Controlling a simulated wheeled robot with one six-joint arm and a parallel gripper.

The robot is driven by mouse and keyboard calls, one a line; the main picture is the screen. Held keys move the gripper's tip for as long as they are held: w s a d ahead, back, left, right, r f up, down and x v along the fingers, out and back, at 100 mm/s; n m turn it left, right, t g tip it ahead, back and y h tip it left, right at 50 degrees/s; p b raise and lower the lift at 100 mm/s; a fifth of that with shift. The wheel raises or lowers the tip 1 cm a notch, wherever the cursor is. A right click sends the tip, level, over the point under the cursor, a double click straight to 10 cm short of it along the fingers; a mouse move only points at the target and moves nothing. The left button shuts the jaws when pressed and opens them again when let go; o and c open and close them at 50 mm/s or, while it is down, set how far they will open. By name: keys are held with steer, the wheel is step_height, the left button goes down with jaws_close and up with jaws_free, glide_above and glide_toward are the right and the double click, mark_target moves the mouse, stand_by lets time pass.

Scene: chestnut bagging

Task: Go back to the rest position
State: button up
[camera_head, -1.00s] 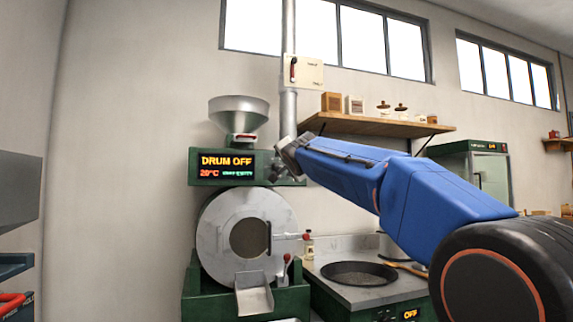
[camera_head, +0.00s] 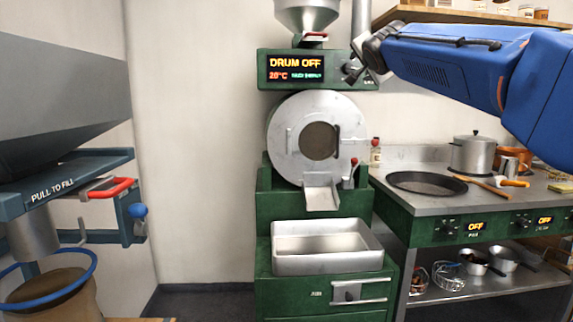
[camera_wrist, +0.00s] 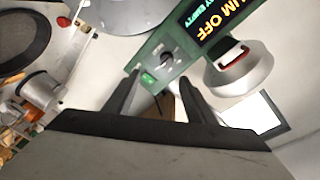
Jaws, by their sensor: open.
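My gripper (camera_head: 366,62) is at the end of my blue arm, at the upper right in the head view, in front of the control panel of the green roaster (camera_head: 318,68). In the wrist view, the two dark fingers of my gripper (camera_wrist: 158,95) are apart with nothing between them. The roaster's panel and knob (camera_wrist: 167,59) show beyond them. The roaster's display reads DRUM OFF and 20°C. Its round drum front (camera_head: 318,138) faces me, with a metal tray (camera_head: 326,262) below the chute.
A filling station (camera_head: 65,190) marked PULL TO FILL, with a red handle (camera_head: 108,187), stands at left above a sack (camera_head: 55,298). At right is a counter with a dark pan (camera_head: 427,184) and a pot (camera_head: 474,154). Floor shows between station and roaster.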

steer(key=s+f+n+g+y, duration=0.1)
steer(key=s+f+n+g, duration=0.5)
steer(key=s+f, duration=1.8)
steer(key=s+f+n+g+y, duration=0.1)
steer(key=s+f+n+g, duration=0.5)
steer(key=s+f, duration=1.8)
step_height(320, 180, down, 9)
steer(key=shift+s+a+r+n+g, duration=0.2)
steer(key=shift+a+n+g, duration=0.05)
steer(key=shift+n+g, duration=0.05)
